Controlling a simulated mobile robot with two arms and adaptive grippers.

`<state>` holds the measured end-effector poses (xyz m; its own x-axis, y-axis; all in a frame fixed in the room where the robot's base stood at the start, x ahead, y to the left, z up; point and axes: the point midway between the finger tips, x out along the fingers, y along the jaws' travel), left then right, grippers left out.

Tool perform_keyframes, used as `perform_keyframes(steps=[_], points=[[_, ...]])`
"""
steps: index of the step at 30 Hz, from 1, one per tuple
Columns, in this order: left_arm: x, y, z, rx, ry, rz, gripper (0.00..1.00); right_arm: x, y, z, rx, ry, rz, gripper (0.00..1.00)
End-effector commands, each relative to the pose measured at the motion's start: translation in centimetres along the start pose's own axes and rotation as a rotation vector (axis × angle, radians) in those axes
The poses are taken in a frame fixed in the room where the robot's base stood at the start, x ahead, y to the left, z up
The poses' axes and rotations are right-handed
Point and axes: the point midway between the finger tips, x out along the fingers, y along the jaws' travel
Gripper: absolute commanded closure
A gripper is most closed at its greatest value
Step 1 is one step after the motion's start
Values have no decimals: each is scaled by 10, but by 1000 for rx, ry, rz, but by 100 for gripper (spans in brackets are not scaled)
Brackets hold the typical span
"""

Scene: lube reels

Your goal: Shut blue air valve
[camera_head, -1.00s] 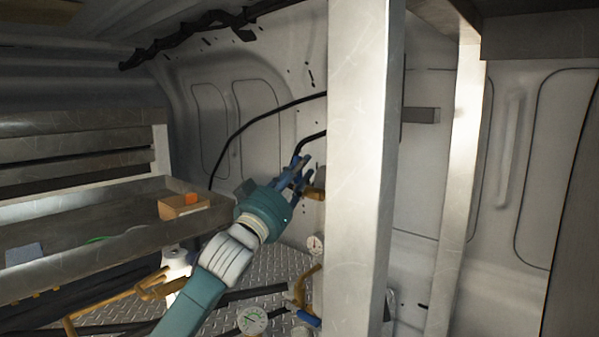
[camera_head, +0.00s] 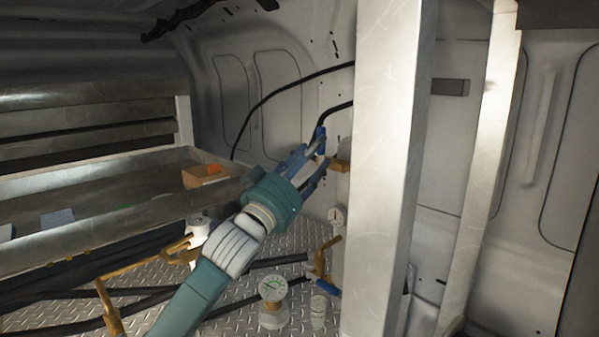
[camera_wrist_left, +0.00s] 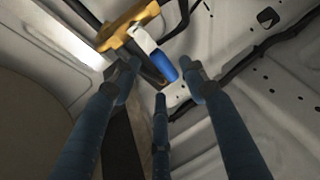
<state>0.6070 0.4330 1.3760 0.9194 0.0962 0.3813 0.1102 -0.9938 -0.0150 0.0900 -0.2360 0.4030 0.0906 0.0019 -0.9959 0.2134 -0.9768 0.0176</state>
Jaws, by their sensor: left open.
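The blue air valve handle (camera_head: 320,139) shows just beyond my left gripper's fingertips in the head view. Its brass valve body (camera_head: 340,164) sits to the right, by the white post. In the left wrist view the blue handle (camera_wrist_left: 164,67) hangs on a pale lever from the brass body (camera_wrist_left: 128,26). My left gripper (camera_head: 312,163) is open, its fingers pointing at the handle. In the wrist view the three fingers (camera_wrist_left: 162,82) spread around and below the handle's end. I cannot tell if any finger touches it. My right gripper is not in view.
A white post (camera_head: 385,170) stands close right of the valve. Lower down are a second blue handle (camera_head: 324,287) on a brass fitting and a gauge (camera_head: 272,288). A metal shelf (camera_head: 110,215) with a small box (camera_head: 206,175) is at left. A black hose (camera_head: 262,100) runs along the wall.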

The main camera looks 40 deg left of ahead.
Motion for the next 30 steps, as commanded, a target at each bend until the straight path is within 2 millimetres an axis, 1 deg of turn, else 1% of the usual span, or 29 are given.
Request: perform_keyframes(steps=[1, 6, 9, 12, 17, 30], points=[[-12, 1, 3, -2, -4, 1, 56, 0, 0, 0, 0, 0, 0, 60], [-44, 1, 3, -1, -5, 0, 56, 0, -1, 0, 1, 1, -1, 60], [-57, 0, 2, 0, -4, 0, 56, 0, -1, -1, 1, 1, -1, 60], [-66, 0, 2, -1, -3, 0, 56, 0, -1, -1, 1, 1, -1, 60], [-71, 0, 1, -1, -2, 0, 56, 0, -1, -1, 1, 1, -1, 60], [-71, 0, 1, 0, -2, 0, 56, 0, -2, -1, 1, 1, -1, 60]])
